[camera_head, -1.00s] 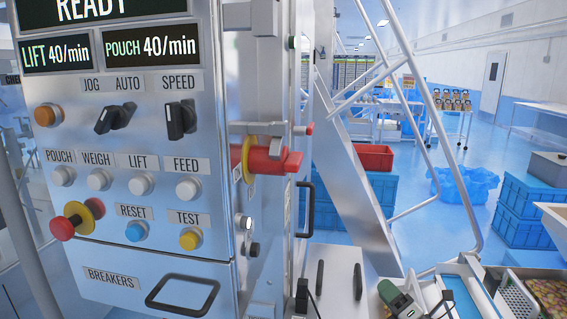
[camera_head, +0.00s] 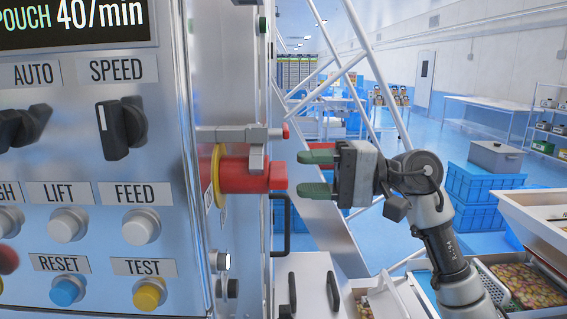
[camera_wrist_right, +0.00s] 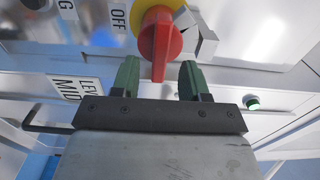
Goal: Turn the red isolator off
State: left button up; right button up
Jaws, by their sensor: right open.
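The red isolator (camera_head: 240,176) is a red rotary handle on a yellow disc, on the side face of the control cabinet. In the right wrist view the red handle (camera_wrist_right: 160,42) points down toward the gripper, and an OFF label stands to its left. My right gripper (camera_head: 303,172) is open just right of the handle, its green fingers level with it. In the wrist view the green fingertips (camera_wrist_right: 159,72) stand on either side of the handle's lower end, with gaps on both sides. My left gripper is not in view.
A grey latch bar (camera_head: 236,134) sits just above the isolator. The control panel (camera_head: 92,170) with knobs and buttons is to the left. A black handle (camera_head: 281,222) is below the isolator. Blue crates (camera_head: 490,195) and trays of snacks (camera_head: 520,285) stand at right.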

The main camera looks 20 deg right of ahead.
aim_at(285, 169)
jog(key=shift+p+x, duration=0.55)
jog(key=shift+x, duration=1.45)
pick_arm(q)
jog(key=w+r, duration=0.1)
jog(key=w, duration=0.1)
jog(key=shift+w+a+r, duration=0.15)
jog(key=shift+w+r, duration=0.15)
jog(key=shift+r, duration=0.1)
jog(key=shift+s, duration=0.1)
pick_arm(e)
jog(key=shift+c, duration=0.5)
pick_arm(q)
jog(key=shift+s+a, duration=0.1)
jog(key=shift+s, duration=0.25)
pick_arm(e)
grip_shut()
